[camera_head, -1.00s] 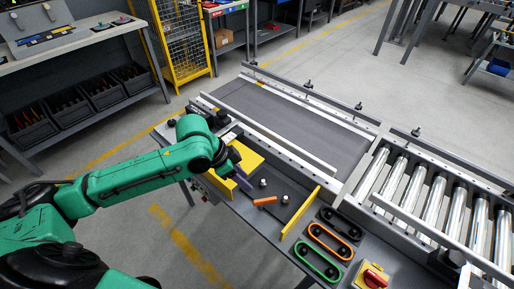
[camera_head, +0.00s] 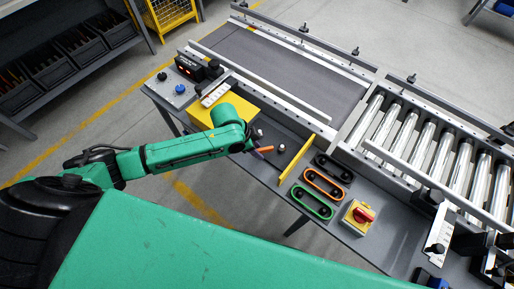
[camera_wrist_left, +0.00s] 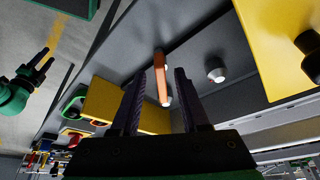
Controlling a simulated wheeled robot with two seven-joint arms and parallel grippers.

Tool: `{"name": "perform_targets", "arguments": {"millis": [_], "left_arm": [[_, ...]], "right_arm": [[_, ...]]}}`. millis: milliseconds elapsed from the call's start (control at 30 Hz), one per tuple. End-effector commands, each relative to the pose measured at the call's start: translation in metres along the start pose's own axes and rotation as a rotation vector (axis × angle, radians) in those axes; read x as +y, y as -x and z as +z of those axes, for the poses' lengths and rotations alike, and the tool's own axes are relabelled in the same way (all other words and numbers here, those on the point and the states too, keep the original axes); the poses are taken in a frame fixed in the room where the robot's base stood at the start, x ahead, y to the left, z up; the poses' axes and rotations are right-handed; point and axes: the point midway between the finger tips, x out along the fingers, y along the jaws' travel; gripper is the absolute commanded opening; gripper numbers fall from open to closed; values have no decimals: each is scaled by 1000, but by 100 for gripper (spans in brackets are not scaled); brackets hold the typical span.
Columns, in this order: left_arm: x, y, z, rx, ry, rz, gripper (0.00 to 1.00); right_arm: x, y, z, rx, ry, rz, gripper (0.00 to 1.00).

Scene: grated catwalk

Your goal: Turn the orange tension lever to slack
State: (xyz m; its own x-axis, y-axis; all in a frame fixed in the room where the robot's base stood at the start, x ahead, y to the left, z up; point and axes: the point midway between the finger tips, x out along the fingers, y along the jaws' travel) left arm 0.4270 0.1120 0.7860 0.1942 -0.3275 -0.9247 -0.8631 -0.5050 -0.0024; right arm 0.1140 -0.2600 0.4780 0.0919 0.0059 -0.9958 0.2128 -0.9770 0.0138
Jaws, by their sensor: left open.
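The orange tension lever (camera_head: 265,149) is a short bar on the dark plate of the bench, between two small light round posts (camera_head: 281,148). My left gripper (camera_head: 257,150) is right at the lever, reaching in from the left. In the left wrist view, the orange lever (camera_wrist_left: 161,78) shows between the two dark fingers of my left gripper (camera_wrist_left: 158,95). The fingers are apart, with a gap visible on either side of the lever. Whether either finger touches it I cannot tell. My right gripper (camera_wrist_left: 40,62) shows small at the left of the wrist view, its fingers apart and empty.
A yellow upright plate (camera_head: 297,160) stands right of the lever, and a yellow box (camera_head: 232,104) behind it. Black, orange and green belt loops (camera_head: 311,202) lie farther right, beside a red knob (camera_head: 364,213). A conveyor belt (camera_head: 285,65) and rollers (camera_head: 430,140) run behind.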

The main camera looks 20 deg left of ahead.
Motion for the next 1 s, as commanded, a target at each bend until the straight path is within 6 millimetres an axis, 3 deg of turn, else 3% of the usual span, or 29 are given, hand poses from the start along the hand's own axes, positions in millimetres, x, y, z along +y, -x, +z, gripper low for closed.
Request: {"name": "perform_targets", "arguments": {"millis": [133, 167, 267, 300, 667, 1000], "left_arm": [[0, 0, 0, 0, 0, 0, 45], [0, 0, 0, 0, 0, 0, 41], [0, 1, 0, 0, 1, 0, 3], [0, 1, 0, 0, 1, 0, 0], [-1, 2, -1, 1, -20, 9, 0], [-3, 2, -2, 2, -183, 75, 0]], "right_arm": [[0, 0, 0, 0, 0, 0, 50], [0, 0, 0, 0, 0, 0, 50], [0, 0, 0, 0, 0, 0, 50], [0, 0, 0, 0, -1, 0, 50], [0, 2, 0, 0, 0, 0, 50], [0, 8, 0, 0, 0, 0, 50]]}}
